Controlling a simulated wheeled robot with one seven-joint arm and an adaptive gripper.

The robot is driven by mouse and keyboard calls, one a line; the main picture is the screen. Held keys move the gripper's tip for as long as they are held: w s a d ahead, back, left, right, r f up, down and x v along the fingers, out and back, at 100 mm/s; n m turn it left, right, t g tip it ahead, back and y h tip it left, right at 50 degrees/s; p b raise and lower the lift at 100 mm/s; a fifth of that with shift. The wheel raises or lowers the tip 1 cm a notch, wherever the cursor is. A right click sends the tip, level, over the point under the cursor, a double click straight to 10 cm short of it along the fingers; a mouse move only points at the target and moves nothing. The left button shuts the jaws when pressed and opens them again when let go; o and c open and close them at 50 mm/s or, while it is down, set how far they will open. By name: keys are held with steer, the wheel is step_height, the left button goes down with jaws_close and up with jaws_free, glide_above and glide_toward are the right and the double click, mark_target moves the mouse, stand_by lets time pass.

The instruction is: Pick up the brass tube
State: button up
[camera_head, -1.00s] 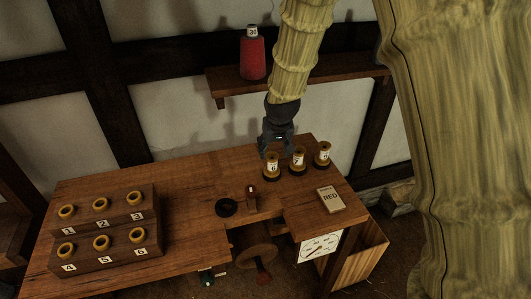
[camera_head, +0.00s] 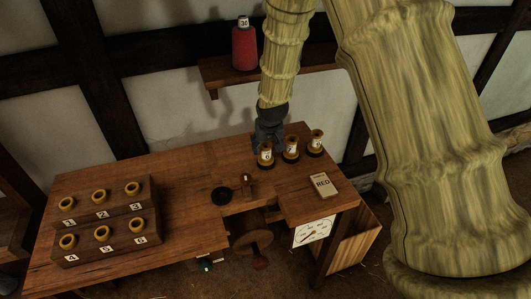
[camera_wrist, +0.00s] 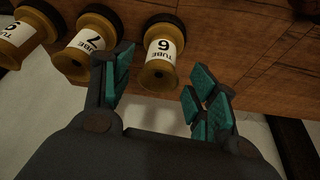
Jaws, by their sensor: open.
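Three brass-coloured tubes with white labels and dark ends stand in a row at the back right of the bench. Tube 6 (camera_head: 265,155) is leftmost, tube 7 (camera_head: 291,148) is in the middle, and the third tube (camera_head: 316,143) is rightmost. My gripper (camera_head: 268,140) is low behind tube 6, with its fingertips partly hidden in the head view. In the wrist view my gripper (camera_wrist: 162,88) is open and empty, its teal-padded fingers spread on either side of tube 6 (camera_wrist: 161,58). Its left finger lies close to tube 7 (camera_wrist: 85,52); contact cannot be told.
The bench (camera_head: 185,190) also holds a numbered rack (camera_head: 105,240) with several brass rings at left.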

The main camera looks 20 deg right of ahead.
mark_target(266, 154)
steer(key=shift+s, duration=0.2)
steer(key=shift+w+f+p, duration=0.1)
steer(key=shift+f+p, duration=0.25)
steer(key=shift+p, duration=0.1)
steer(key=x, duration=0.3)
steer(key=shift+w+p, duration=0.3)
steer(key=shift+w, duration=0.1)
steer(key=shift+s, duration=0.25)
steer(key=shift+w+f, duration=0.1)
steer(key=shift+w, duration=0.1)
steer(key=shift+c, duration=1.2)
steer(key=c, duration=1)
